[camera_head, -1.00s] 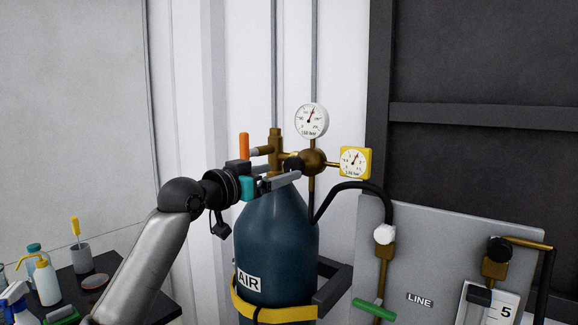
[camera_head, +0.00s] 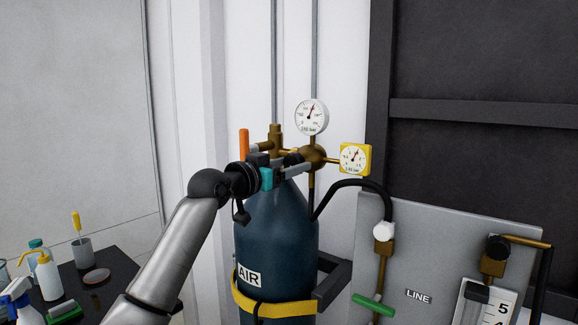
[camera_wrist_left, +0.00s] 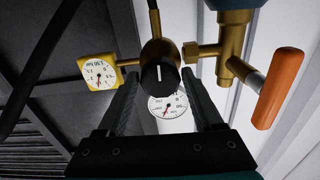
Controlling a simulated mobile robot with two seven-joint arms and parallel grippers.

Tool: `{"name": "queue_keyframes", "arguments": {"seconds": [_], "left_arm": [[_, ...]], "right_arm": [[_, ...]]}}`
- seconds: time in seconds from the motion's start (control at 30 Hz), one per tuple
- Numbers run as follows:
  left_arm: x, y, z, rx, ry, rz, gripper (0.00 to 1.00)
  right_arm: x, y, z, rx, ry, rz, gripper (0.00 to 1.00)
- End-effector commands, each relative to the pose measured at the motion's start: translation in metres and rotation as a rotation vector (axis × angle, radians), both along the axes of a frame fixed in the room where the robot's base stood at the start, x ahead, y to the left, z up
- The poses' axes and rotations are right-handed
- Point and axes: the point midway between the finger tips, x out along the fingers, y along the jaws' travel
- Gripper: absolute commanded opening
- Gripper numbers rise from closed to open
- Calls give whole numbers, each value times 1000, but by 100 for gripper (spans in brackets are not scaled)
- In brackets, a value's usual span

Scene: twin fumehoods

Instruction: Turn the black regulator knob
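The black regulator knob (camera_wrist_left: 160,76) has a white pointer line that stands nearly upright in the left wrist view. It sits on the front of the brass regulator body (camera_head: 314,157), and in the head view the knob (camera_head: 293,158) is partly hidden by my gripper. My left gripper (camera_head: 302,166) is at the regulator, above the blue cylinder. In the left wrist view my left gripper (camera_wrist_left: 160,78) is open, with one fingertip on each side of the knob. I cannot tell if either finger touches it. My right gripper is not in view.
A white gauge (camera_head: 312,117) stands above the regulator and a yellow gauge (camera_head: 355,159) to its right. An orange handle (camera_head: 244,145) stands left of it. The AIR cylinder (camera_head: 275,235) is strapped below. A grey LINE panel (camera_head: 425,265) is at right, a bench with bottles (camera_head: 48,278) at left.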

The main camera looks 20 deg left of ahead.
Motion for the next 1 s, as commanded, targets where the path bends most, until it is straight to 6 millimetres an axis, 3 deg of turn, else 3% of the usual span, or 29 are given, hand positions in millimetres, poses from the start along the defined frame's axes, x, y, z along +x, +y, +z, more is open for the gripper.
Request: {"name": "queue_keyframes", "arguments": {"seconds": [0.07, 0.57, 1.0], "left_arm": [[0, 0, 0, 0, 0, 0, 58], [0, 0, 0, 0, 1, 0, 2], [0, 0, 2, -95, 37, 0, 1]], "right_arm": [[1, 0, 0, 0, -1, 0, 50], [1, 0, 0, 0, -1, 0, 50], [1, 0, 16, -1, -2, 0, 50]]}}
